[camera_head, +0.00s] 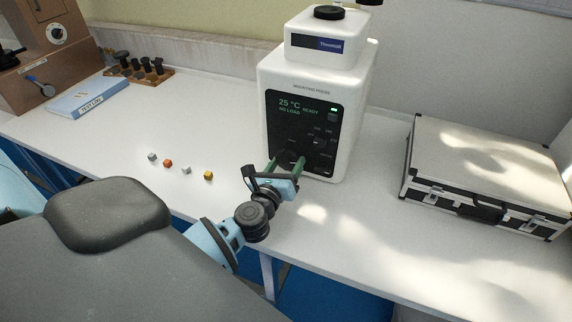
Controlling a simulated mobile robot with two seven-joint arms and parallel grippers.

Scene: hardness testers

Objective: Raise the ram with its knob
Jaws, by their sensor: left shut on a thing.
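The white mounting press (354,95) stands upright on the bench, with a black front panel (283,128). Its display reads 25 °C, READY and NO LOAD. A dark knob (288,156) sits low on the panel, partly hidden by my gripper. My left gripper (286,162) reaches up to the panel from the lower left. Its two green fingers are on either side of the knob and shut on it. The ram itself cannot be seen. My right gripper is not in view.
Several small cubes (168,163) lie on the bench left of the press. A blue test log (89,96), a rack of dark-topped parts (139,72) and a brown tester (40,60) are further left. A silver case (480,165) lies on the right. Bench between is clear.

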